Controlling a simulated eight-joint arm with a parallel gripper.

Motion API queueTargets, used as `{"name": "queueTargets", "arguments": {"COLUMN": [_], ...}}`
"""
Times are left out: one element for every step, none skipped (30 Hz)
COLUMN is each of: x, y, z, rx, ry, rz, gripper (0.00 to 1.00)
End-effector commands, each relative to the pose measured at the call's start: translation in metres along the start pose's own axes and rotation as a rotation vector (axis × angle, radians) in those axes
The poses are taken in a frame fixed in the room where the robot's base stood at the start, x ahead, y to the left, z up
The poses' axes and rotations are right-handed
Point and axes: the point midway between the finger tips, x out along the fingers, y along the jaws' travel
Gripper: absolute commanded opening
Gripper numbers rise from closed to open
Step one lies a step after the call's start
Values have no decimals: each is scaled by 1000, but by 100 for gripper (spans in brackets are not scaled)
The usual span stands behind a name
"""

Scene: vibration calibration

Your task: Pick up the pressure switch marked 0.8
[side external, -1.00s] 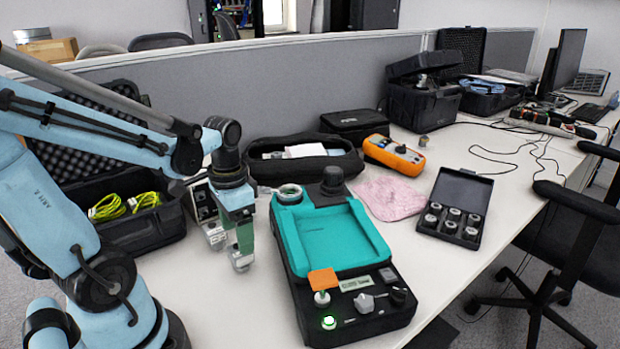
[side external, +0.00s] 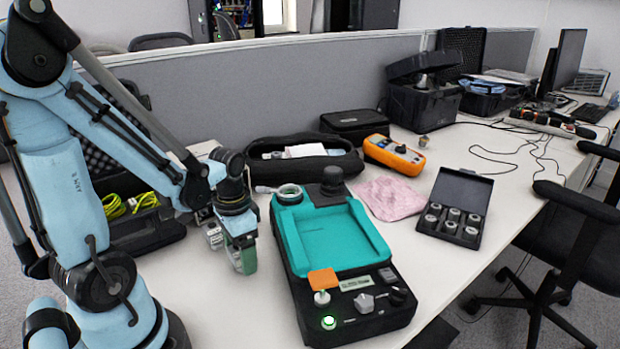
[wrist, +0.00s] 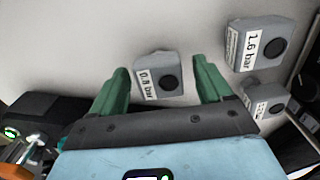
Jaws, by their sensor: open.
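The pressure switch marked 0.8 bar (wrist: 172,85) is a small grey block with a white label and a dark round port. In the wrist view it sits on the white table between my two green fingers, with visible space on both sides. My gripper (wrist: 160,66) is open and empty; it also shows low over the table in the side view (side external: 243,262). A switch marked 1.6 bar (wrist: 262,45) stands to the right in the wrist view. A third switch (wrist: 268,101) is below that one, its label not clearly readable. The side view hides the 0.8 switch.
The black test unit with a teal tray (side external: 335,238) stands just right of my gripper in the side view. A black case with yellow cables (side external: 150,235) is on the left. An open soft case (side external: 305,165) lies behind. The front table area is clear.

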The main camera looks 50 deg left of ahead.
Motion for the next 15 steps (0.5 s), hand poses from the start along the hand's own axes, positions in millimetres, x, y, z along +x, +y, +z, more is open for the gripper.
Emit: {"name": "queueTargets", "arguments": {"x": [0, 0, 0, 0, 0, 0, 0, 0, 0, 0, 0, 0, 0, 0, 0], "y": [0, 0, 0, 0, 0, 0, 0, 0, 0, 0, 0, 0, 0, 0, 0], "z": [0, 0, 0, 0, 0, 0, 0, 0, 0, 0, 0, 0, 0, 0, 0], "rx": [0, 0, 0, 0, 0, 0, 0, 0, 0, 0, 0, 0, 0, 0, 0], "ry": [0, 0, 0, 0, 0, 0, 0, 0, 0, 0, 0, 0, 0, 0, 0], "rz": [0, 0, 0, 0, 0, 0, 0, 0, 0, 0, 0, 0, 0, 0, 0], "gripper": [79, 79, 79, 77, 73, 66, 62, 57, 51, 47, 42, 36, 31, 27, 20]}}
